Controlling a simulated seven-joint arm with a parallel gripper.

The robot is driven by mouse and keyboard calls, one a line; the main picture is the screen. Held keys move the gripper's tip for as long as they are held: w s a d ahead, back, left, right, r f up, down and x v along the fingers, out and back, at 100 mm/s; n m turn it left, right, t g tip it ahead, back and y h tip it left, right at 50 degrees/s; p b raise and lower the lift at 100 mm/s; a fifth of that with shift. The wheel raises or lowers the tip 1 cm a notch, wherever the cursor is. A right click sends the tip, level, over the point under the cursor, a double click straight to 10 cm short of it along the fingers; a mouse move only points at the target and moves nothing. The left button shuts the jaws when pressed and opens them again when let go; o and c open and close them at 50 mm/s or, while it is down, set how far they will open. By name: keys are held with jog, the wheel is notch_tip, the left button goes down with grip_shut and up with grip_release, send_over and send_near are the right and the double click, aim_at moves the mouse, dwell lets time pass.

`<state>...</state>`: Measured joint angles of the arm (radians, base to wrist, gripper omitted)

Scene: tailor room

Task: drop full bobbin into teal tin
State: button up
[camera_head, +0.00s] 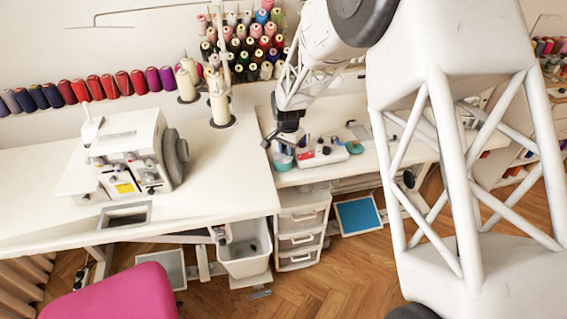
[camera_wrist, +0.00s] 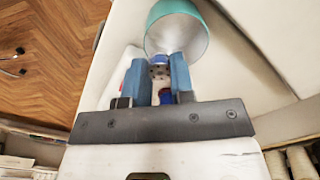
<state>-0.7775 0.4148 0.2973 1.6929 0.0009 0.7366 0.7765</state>
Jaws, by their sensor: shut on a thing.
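My gripper (camera_wrist: 159,66) is shut on a small bobbin (camera_wrist: 158,73) with a grey, holed face and some blue at its far edge. The bobbin sits between the two blue fingers. The teal tin (camera_wrist: 180,10) is just beyond the fingertips in the wrist view, its pale open inside facing the camera. The bobbin overlaps the tin's near rim in the picture; I cannot tell whether they touch. In the head view my gripper (camera_head: 284,146) is low over the teal tin (camera_head: 282,162) on the white table, and the bobbin is not discernible.
A white device with red parts (camera_head: 322,155) stands just right of the tin. A round teal item (camera_head: 354,147) lies farther right. A sewing machine (camera_head: 130,150) stands on the left table (camera_head: 60,222). Cream thread cones (camera_head: 219,103) stand behind, left of my arm.

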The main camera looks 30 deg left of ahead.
jog(key=shift+f, duration=1)
jog(key=o, duration=1)
jog(key=shift+r, duration=0.15)
jog(key=shift+r, duration=3.75)
